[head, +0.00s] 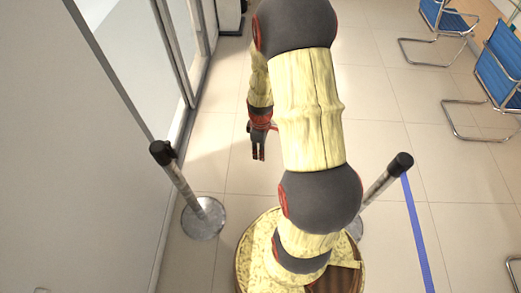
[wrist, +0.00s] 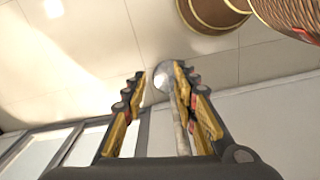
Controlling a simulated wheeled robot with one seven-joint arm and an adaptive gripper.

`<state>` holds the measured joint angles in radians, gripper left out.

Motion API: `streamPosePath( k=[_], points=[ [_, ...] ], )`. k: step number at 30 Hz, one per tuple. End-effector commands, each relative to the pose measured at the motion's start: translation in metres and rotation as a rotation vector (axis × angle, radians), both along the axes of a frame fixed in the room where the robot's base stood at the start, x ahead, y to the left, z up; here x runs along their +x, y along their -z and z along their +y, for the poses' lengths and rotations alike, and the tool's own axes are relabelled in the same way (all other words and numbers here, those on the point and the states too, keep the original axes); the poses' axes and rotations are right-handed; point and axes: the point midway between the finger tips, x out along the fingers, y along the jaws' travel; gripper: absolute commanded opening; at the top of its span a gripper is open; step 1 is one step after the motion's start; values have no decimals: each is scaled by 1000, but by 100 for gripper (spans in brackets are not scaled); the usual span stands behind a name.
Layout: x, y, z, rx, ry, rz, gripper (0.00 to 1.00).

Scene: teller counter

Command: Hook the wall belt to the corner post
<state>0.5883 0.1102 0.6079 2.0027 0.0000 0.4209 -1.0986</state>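Two belt posts stand on the tiled floor. The left post (head: 180,178) has a black head and a round grey base, close to the wall. The right post (head: 385,180) leans across the picture to the right of my arm, its base partly hidden. I cannot tell which is the corner post. No wall belt can be made out. My gripper (head: 259,157) hangs in mid-air between the posts, apart from both. In the wrist view my gripper (wrist: 160,76) has its fingers apart, with a post (wrist: 181,135) and its base showing beyond them.
A blue strip (head: 415,230) runs from near the right post's head to the bottom edge; I cannot tell whether it is belt or floor tape. Blue chairs (head: 497,68) stand at the right. A wall (head: 75,170) and glass panels are at the left. Floor beyond my gripper is clear.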

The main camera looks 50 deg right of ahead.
Motion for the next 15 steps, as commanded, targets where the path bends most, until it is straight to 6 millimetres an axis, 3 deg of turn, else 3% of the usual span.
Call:
streamPosePath(
  k=[8, 15],
  points=[
    [1, -8, -1, -2, 0, -2, 29],
    [2, -51, -1, -3, 0, -5, 29]
  ],
)
